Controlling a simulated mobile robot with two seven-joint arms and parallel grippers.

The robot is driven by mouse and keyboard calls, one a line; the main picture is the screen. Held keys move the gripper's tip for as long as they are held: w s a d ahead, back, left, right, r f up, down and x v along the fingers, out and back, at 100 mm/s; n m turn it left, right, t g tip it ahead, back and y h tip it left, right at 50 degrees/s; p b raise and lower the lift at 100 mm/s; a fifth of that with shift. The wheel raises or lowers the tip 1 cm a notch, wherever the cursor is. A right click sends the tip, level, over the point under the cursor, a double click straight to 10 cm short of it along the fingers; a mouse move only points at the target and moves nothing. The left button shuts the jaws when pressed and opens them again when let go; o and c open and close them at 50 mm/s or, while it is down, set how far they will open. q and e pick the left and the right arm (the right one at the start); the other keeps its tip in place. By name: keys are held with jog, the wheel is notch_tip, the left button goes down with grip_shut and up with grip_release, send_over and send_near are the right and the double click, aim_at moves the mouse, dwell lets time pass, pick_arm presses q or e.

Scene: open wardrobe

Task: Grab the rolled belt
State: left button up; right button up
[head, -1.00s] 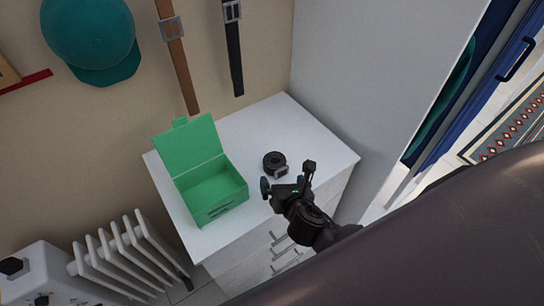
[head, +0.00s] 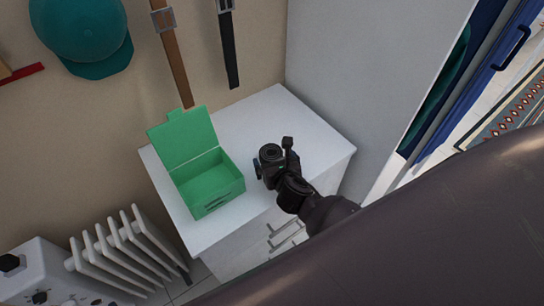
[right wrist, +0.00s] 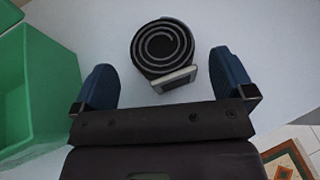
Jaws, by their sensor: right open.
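The rolled belt (right wrist: 162,50) is a black spiral coil with a silver buckle (right wrist: 175,80), lying on the white dresser top. In the right wrist view it sits ahead of and partly between the two blue fingertips of my right gripper (right wrist: 162,82), with gaps on both sides. In the head view the coil (head: 271,152) shows just beyond my right gripper (head: 273,160), which partly hides it. My right gripper is open and holds nothing. My left gripper is not in view.
An open green box (head: 212,184) stands on the white dresser (head: 276,108), left of the belt. A white wardrobe side (head: 365,80) rises at the right. Two belts hang on the wall behind, a brown one (head: 170,55) and a black one (head: 228,50). A white radiator (head: 130,255) stands lower left.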

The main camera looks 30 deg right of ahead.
aim_at(273, 157)
jog(key=shift+x, duration=1.8)
jog(key=shift+d, duration=0.15)
jog(key=shift+c, duration=0.5)
jog(key=c, duration=0.9)
